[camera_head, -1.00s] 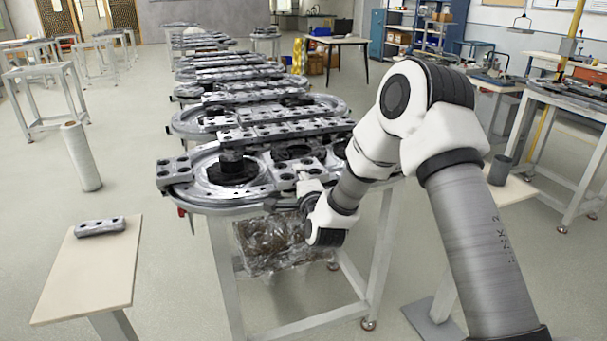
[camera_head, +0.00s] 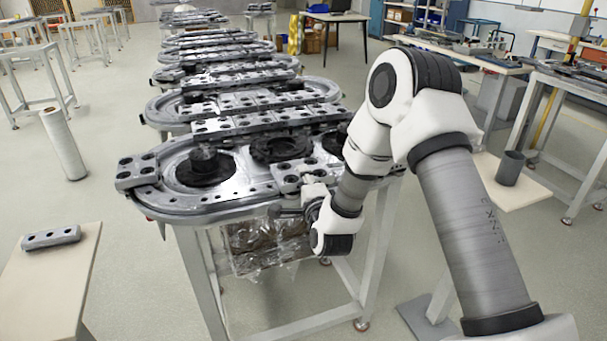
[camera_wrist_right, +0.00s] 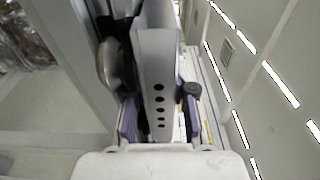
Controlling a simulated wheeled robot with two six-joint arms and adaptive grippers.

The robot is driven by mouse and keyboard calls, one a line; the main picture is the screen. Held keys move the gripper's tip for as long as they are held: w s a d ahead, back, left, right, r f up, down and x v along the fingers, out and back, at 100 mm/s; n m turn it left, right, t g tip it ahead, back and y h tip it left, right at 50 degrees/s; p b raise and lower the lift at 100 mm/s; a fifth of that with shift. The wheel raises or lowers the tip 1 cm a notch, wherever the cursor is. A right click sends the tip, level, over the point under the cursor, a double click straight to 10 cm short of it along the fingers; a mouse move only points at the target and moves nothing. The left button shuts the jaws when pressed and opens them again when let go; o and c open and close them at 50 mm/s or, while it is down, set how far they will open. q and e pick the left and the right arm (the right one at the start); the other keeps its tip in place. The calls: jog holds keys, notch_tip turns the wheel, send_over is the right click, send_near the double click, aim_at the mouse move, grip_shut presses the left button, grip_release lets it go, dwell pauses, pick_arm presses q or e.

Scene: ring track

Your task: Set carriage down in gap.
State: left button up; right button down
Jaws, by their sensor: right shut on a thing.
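The grey carriage (camera_head: 292,172) is a block with dark holes, at the front edge of the nearest ring track (camera_head: 190,203). My right gripper (camera_head: 314,192) is shut on it at its near end, partly hidden by my own wrist. In the right wrist view the carriage (camera_wrist_right: 158,70) shows as a pale bar with a row of holes between the finger pads. Whether its underside touches the track cannot be told. Another carriage (camera_head: 137,172) sits across the track's left end. My left gripper is not in view.
A similar holed block (camera_head: 50,238) lies on the small beige table (camera_head: 45,285) at left. Dark round hubs (camera_head: 205,165) stand up inside the track. More ring tracks (camera_head: 240,98) run in a row behind. A dark cup (camera_head: 510,168) stands on a side table at right.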

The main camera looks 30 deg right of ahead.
jog(key=shift+s+a+r, duration=0.15)
jog(key=shift+s+r, duration=0.25)
jog(key=shift+w+f+b, duration=0.15)
jog(key=shift+f+b, duration=0.2)
jog(key=shift+b, duration=0.1)
jog(key=c, duration=1)
grip_release()
jog(key=shift+f, duration=0.1)
jog(key=shift+o, duration=0.3)
